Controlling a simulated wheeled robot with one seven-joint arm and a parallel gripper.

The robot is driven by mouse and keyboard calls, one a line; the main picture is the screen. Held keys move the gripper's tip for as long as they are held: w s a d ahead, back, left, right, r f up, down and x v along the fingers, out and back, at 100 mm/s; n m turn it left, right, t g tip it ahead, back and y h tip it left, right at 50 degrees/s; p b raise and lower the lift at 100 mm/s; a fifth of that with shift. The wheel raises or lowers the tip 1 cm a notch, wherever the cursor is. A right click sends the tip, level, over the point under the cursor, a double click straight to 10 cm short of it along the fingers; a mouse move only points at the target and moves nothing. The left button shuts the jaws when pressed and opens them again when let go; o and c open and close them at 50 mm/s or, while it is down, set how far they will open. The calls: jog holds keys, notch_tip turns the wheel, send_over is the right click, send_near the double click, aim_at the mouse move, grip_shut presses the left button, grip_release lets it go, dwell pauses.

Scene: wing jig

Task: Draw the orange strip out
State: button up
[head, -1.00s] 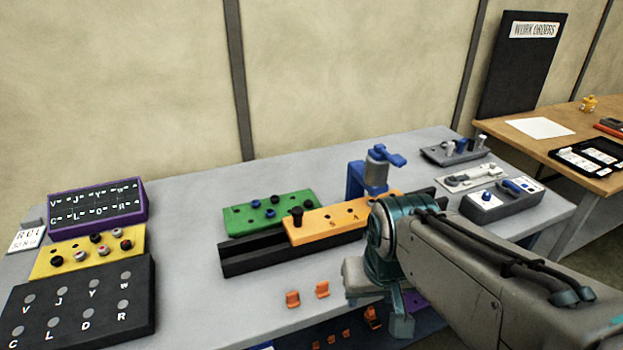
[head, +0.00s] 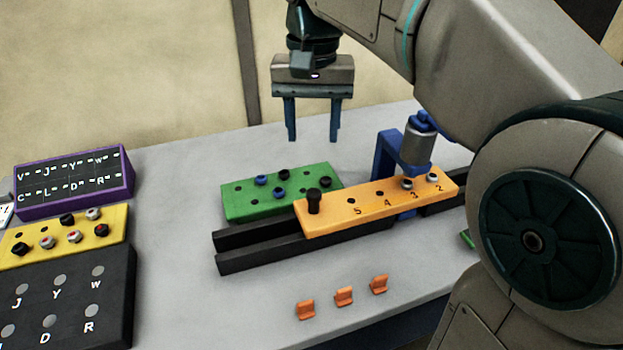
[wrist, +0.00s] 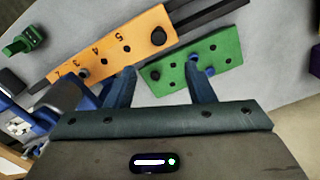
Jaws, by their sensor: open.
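The orange strip (head: 370,203) lies in a black channel rail (head: 262,251), with numbers and holes along its top. A black knob (head: 313,201) stands upright at its left end, and two small grey pegs sit near its right end. The strip also shows in the wrist view (wrist: 115,48). Part of it runs under a blue clamp (head: 398,150) with a grey cylinder. My gripper (head: 312,138) is open and empty, pointing down above and behind the strip, over the green block's area. Its two blue fingers also show in the wrist view (wrist: 163,75), apart from the strip.
A green block (head: 237,202) with blue and black pegs stands behind the rail. Several orange clips (head: 344,297) lie in front. A purple-edged panel (head: 75,184), a yellow block (head: 50,250) and a black lettered board (head: 107,318) stand at left. Table between them and the rail is clear.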

aim_at(314, 192)
notch_tip(314, 192, down, 13)
jog(key=shift+d+r+b, duration=0.1)
jog(key=shift+b, duration=1)
jog(key=shift+c, duration=0.3)
grip_shut()
